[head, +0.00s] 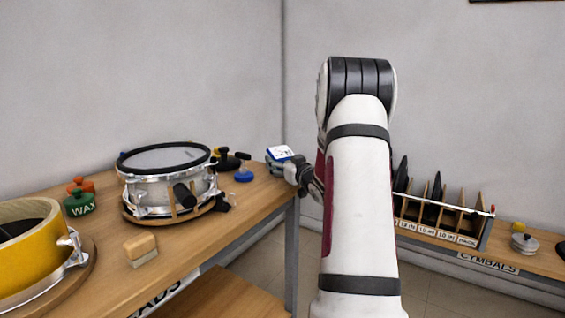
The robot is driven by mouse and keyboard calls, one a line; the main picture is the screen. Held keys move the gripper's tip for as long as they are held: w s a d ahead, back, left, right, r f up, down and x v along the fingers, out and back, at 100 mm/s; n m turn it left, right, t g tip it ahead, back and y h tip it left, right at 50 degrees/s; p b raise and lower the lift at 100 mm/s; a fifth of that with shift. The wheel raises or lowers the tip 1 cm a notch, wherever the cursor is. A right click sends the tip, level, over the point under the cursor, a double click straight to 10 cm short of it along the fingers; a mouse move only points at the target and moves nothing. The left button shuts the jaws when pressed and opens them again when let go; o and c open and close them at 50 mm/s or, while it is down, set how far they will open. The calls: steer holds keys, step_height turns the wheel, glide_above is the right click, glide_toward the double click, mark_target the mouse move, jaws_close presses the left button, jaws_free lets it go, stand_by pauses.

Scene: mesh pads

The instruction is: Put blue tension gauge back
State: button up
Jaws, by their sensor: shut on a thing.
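A blue block-like thing with a white, marked top face (280,153), which looks like the blue tension gauge, is at the right end of the left table. My gripper (279,165) is shut on it from the right, and the fingers partly hide its lower side. I cannot tell whether it touches the tabletop. A small dark-topped item with a blue base (243,175) stands to the left of it. My arm hides the area to the right.
A snare drum (168,182), a yellow drum shell (35,252), a wood-backed brush (141,250) and a green wax container (79,203) stand on the left table (215,240). A slotted rack (440,218) holding dark discs stands on the right shelf, beyond my arm.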

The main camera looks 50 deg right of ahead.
steer(key=o, duration=1.9)
steer(key=shift+c, duration=0.2)
steer(key=shift+r, duration=0.1)
steer(key=p+v, duration=0.2)
steer(key=v, duration=1)
